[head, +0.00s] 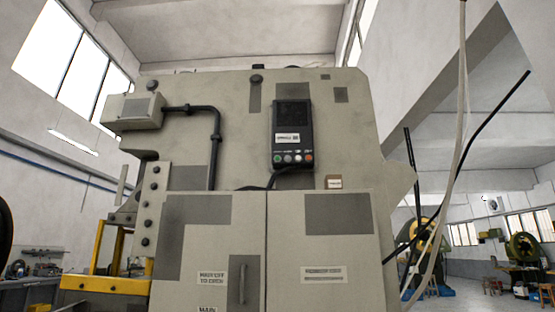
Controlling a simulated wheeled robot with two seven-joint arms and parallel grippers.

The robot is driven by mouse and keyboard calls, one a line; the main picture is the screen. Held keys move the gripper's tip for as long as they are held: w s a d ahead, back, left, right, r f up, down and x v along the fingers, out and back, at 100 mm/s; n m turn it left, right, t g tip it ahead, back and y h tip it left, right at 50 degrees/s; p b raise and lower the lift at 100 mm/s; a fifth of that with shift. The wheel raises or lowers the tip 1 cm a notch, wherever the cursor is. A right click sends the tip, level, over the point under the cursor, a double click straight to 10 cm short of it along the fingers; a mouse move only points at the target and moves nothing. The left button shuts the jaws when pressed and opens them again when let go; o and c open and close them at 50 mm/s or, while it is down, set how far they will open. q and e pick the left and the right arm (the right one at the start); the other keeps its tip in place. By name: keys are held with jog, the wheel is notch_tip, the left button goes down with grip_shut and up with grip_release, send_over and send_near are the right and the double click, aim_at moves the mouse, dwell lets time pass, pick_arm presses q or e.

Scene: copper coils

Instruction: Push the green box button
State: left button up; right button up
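A dark control box (292,135) is mounted on the upper front of a large beige-grey machine. It has a white label in its middle and a row of small buttons along its lower edge. The green button (278,158) is the leftmost in that row, beside two pale buttons and a red one (309,157) at the right end. Neither of my grippers shows in the head view, so I cannot see how they stand to the button.
The beige machine (250,215) fills the middle. A yellow frame (100,284) stands at its lower left. Dark and pale cables (448,190) hang at the right. Open floor (470,295) and other machines (524,250) lie at the back right.

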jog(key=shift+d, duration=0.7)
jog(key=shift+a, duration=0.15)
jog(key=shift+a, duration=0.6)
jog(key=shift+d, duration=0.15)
